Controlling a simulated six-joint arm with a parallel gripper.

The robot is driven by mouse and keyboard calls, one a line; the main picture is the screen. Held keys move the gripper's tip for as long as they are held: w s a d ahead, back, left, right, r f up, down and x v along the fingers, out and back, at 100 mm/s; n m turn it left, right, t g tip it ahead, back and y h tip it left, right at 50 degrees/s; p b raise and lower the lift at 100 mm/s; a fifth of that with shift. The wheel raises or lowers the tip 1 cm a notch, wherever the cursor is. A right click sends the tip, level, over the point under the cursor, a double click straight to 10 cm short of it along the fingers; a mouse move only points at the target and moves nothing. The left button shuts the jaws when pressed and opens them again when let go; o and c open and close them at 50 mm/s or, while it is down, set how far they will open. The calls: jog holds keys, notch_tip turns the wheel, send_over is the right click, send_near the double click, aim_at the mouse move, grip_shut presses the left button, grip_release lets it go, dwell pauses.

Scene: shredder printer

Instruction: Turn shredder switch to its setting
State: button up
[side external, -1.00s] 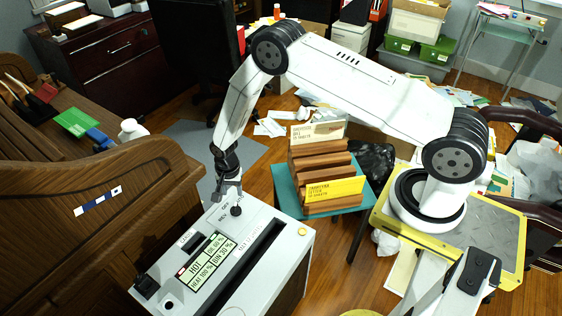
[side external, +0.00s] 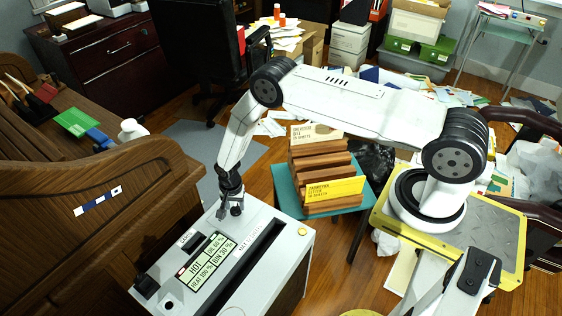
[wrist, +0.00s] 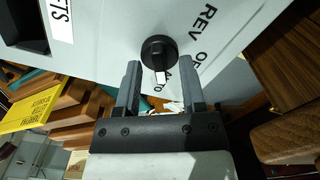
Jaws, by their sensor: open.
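The shredder (side external: 272,228) is a pale grey box with a dark feed slot and a label panel on top. Its switch is a round black knob with a white pointer, seen in the wrist view (wrist: 158,54) beside the lettering "REV" and "OF", the rest partly covered. The pointer aims toward my gripper in that view. My gripper (wrist: 160,88) is open and empty, its two fingers on either side of the pointer end, with the knob just beyond the fingertips. In the side view my gripper (side external: 230,210) is low over the shredder's far corner, largely hiding the knob.
A brown wooden desk (side external: 90,210) stands close left of the shredder. A teal stand (side external: 285,190) with a stacked brown sorter and yellow card (side external: 334,188) is behind it to the right.

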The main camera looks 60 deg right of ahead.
jog(key=shift+f, duration=0.1)
jog(key=shift+c, duration=0.2)
grip_shut()
jog(key=shift+n, duration=0.4)
jog(key=n, duration=1.1)
dwell(0.5)
jog(key=shift+o, duration=0.2)
grip_release()
